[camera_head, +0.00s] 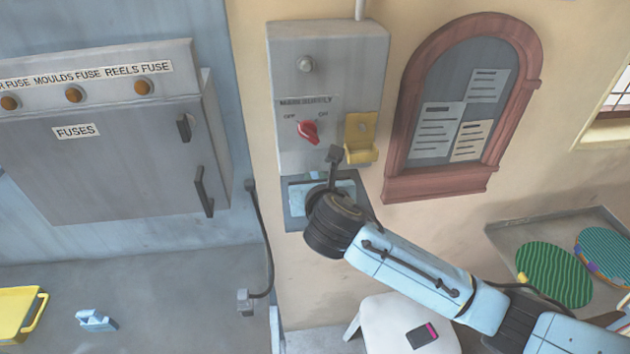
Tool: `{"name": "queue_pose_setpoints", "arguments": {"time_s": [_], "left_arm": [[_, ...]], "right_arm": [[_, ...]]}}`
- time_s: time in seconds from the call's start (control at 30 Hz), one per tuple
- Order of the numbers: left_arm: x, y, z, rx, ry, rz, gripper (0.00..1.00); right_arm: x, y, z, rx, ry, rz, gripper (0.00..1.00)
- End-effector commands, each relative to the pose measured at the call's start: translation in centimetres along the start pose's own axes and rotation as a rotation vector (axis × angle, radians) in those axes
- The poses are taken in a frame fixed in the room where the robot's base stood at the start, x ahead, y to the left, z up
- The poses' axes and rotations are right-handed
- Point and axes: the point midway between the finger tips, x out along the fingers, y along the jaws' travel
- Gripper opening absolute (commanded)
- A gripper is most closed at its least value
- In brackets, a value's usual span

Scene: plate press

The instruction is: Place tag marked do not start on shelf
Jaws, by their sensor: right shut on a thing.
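My right gripper (331,172) is at the small grey shelf (294,216) on the wall below the grey switch box (328,70). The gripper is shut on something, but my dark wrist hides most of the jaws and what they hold. I cannot read any tag marked do not start in this view. Light blue parts show around the gripper over the shelf; I cannot tell whether they touch it. My left gripper is not in view.
The box has a red switch (308,132) and a yellow bracket (360,138) close to my gripper. An arched notice board (410,110) hangs to the right. A fuse cabinet (100,150) stands left. A white stool (390,325) is below my arm.

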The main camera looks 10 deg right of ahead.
Motion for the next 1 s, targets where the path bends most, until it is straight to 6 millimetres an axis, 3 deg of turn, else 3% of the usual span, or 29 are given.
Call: {"name": "queue_pose_setpoints", "arguments": {"time_s": [0.47,0.5,0.63,1.0], "left_arm": [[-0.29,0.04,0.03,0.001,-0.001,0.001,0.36],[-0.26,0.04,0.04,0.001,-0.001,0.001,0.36],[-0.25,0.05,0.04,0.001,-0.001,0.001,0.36],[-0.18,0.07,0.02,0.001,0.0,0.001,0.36]], "right_arm": [[0.72,0.01,-0.84,0.0,0.0,0.0,0.0],[0.71,0.02,-0.79,0.001,-0.001,0.0,0.19],[0.71,0.02,-0.79,0.001,0.0,0.001,0.36],[0.39,0.06,-0.54,0.0,0.0,0.002,0.36]]}}
